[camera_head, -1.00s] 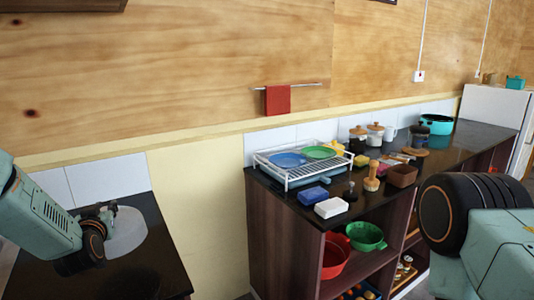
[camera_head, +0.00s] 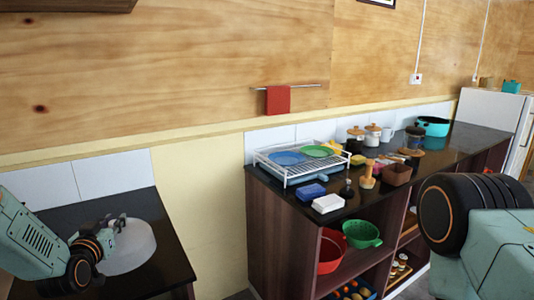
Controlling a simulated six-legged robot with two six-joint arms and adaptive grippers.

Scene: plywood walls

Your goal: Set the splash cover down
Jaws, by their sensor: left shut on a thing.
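The splash cover (camera_head: 130,248) is a pale, translucent round dome at the lower left. It is over the black top of the left counter (camera_head: 150,205). My left gripper (camera_head: 118,225) is at the top of the cover, shut on what looks like its knob. The gripper and wrist hide the cover's left side. I cannot tell whether the cover's rim touches the counter. My right arm shows at the lower right, but its gripper is out of view.
A second counter (camera_head: 405,190) stands to the right, with a dish rack (camera_head: 300,165) holding plates, jars, and a teal pot (camera_head: 433,126). Its shelves hold red and green bowls (camera_head: 362,234). A gap separates the two counters. The left counter's visible right part is clear.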

